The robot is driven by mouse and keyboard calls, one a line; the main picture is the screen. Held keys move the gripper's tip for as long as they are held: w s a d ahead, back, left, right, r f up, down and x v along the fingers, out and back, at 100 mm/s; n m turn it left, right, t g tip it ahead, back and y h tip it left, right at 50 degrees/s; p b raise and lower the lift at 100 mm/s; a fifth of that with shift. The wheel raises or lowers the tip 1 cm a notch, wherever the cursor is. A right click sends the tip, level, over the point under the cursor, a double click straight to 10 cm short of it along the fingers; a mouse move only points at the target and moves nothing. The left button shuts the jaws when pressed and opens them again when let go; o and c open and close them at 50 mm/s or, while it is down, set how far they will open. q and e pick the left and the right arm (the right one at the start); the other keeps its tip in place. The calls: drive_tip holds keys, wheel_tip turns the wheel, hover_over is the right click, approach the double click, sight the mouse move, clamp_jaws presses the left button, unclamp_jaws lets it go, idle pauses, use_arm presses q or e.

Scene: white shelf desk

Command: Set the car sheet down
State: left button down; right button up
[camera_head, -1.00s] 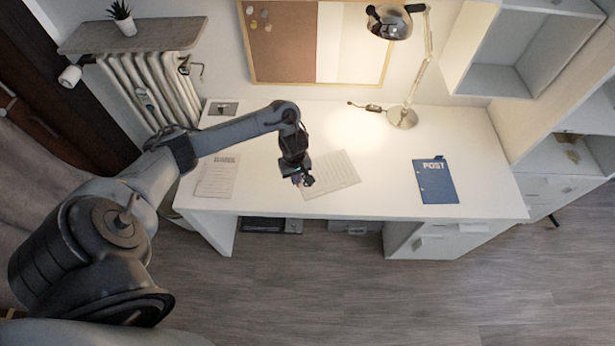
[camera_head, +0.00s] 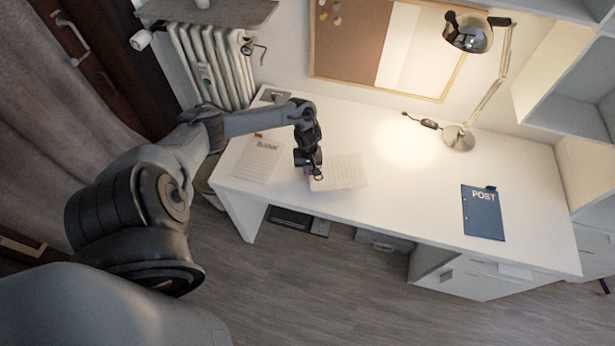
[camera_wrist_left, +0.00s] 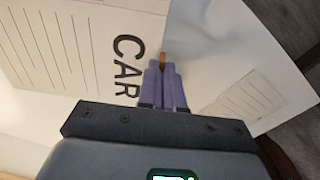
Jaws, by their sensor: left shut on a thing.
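The car sheet (camera_wrist_left: 80,45), a white ruled page with the large word CAR, fills the upper left of the left wrist view. In the head view it is the pale page (camera_head: 345,172) at the desk's left part, near the front edge. My left gripper (camera_head: 315,176) is at its left side. In the left wrist view, my gripper's purple-grey fingers (camera_wrist_left: 162,82) are shut on the sheet's edge, with a small orange piece at their tips. I cannot tell how far the sheet is above the white desk (camera_head: 400,190).
Another written sheet (camera_head: 258,160) lies on the desk to the left. A blue POST folder (camera_head: 483,213) lies at the right. A lamp (camera_head: 458,138) stands at the back. The desk between the car sheet and the folder is clear.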

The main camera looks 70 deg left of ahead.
use_arm(q)
drive_tip(key=shift+a+f, duration=0.2)
drive_tip(key=shift+f, duration=0.05)
wheel_tip(320, 180, down, 3)
drive_tip(key=shift+b, duration=0.7)
drive_tip(key=shift+f, duration=0.35)
drive_tip(key=shift+f, duration=0.15)
drive_tip(key=c, duration=1.3)
unclamp_jaws()
